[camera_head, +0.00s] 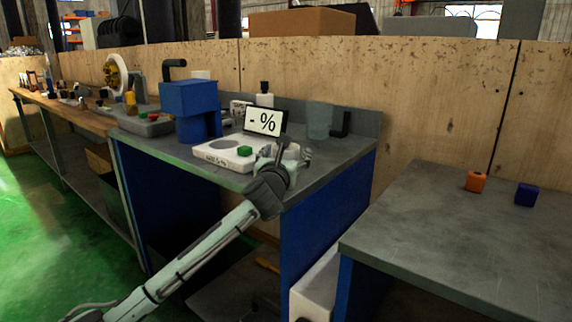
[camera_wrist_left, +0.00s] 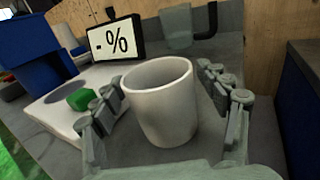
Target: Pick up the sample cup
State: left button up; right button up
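A white cup (camera_wrist_left: 160,105), which looks like the sample cup, stands upright on the grey bench top, open at the top. In the head view it is mostly hidden behind my left gripper. My left gripper (camera_wrist_left: 165,98) is open, with one finger on each side of the cup and a visible gap on both sides. In the head view my left gripper (camera_head: 287,158) is at the bench's front edge, right of the white weighing device (camera_head: 207,153). My right gripper is in neither view.
A display reading "- %" (camera_head: 264,122) stands behind the weighing device, which has a green block (camera_head: 245,151). A blue machine (camera_head: 188,98) is left, and a translucent beaker (camera_head: 319,121) behind. An orange block (camera_head: 476,181) and a blue block (camera_head: 526,195) sit on the right table.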

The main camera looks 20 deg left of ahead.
pick_arm(q)
jog(key=c, duration=1.2)
